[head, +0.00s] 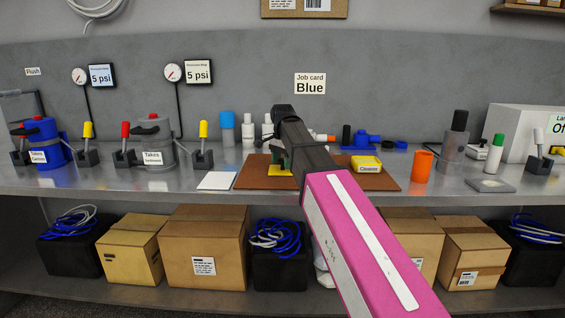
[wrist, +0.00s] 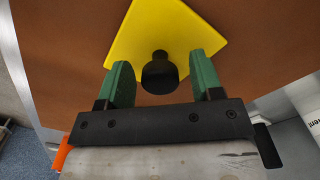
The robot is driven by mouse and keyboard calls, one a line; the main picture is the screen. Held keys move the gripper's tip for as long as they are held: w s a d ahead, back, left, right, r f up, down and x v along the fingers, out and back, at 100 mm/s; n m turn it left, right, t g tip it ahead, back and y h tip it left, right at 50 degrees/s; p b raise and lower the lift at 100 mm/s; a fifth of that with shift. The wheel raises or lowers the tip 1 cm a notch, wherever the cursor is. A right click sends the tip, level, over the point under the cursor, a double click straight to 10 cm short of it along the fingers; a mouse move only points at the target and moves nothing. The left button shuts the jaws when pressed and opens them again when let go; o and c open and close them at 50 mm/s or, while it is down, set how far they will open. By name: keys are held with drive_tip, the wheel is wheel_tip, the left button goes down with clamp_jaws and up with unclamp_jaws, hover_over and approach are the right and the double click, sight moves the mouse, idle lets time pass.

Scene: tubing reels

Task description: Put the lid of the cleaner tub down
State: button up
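The yellow square lid (wrist: 165,30) with a black knob (wrist: 160,75) fills the top middle of the wrist view. In the head view the lid (head: 279,171) shows partly at the brown mat, looking flat on it; my gripper hides much of it. My gripper (wrist: 162,80) has its two green fingers on either side of the knob, with a small gap showing on each side. The yellow cleaner tub (head: 366,169), labelled Cleaner, stands on the right part of the mat, its top seen as a yellow rim.
The brown mat (head: 380,183) lies on the grey bench. A white card (head: 217,181) lies left of it. An orange cup (head: 422,166) stands to its right. Blue parts (head: 366,140) and several bottles (head: 249,130) stand behind. Bare bench shows at front left.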

sight(282, 159)
wheel_tip(282, 159, up, 12)
idle(0.6)
drive_tip(key=shift+r, duration=0.1)
